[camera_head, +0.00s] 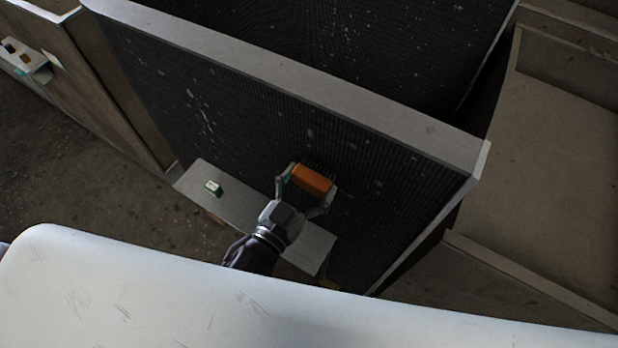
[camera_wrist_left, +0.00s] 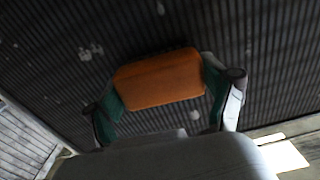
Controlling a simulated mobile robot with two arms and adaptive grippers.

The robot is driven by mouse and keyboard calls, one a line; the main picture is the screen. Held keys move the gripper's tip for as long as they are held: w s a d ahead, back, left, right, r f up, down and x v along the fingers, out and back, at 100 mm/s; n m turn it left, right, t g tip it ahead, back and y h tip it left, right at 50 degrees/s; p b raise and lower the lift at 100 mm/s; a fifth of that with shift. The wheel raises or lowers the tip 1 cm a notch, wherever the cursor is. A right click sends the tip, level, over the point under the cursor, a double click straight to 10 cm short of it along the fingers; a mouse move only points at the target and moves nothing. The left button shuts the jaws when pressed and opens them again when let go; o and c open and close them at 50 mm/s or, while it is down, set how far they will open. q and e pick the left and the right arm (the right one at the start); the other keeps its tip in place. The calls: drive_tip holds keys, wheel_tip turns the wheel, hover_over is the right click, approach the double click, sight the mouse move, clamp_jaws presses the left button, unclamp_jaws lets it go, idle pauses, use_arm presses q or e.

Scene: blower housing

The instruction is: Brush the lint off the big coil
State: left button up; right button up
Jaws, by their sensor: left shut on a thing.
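The big coil (camera_head: 235,110) is a dark finned panel with a pale metal frame, filling the middle of the head view. White lint specks show on its fins, with a denser streak (camera_head: 203,115) at the upper left. My left gripper (camera_head: 309,187) is shut on an orange brush block (camera_head: 311,179), held against or very close to the lower middle of the coil face. The left wrist view shows the orange block (camera_wrist_left: 158,78) between both fingers, with the fins (camera_wrist_left: 60,50) and pale lint (camera_wrist_left: 90,52) behind it. Contact with the fins cannot be told. My right gripper is not in view.
A narrow grey shelf (camera_head: 235,205) runs along the coil's foot, with a small green and white item (camera_head: 213,187) on it. Another shelf with small items (camera_head: 22,58) is at the far left. A wooden wall (camera_head: 560,150) stands at the right.

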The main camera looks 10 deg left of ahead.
sight(320, 159)
use_arm(q)
wheel_tip(320, 159, up, 3)
drive_tip(key=p, duration=0.5)
drive_tip(key=shift+r, duration=0.15)
drive_tip(key=shift+f+b, duration=1.85)
drive_tip(key=shift+f, duration=1.5)
wheel_tip(320, 159, up, 7)
drive_tip(key=p, duration=0.7)
drive_tip(key=shift+f, duration=0.2)
drive_tip(key=shift+s+a, duration=0.1)
drive_tip(key=shift+s, duration=0.1)
drive_tip(key=shift+p+v, duration=0.6)
drive_tip(key=shift+v, duration=2.15)
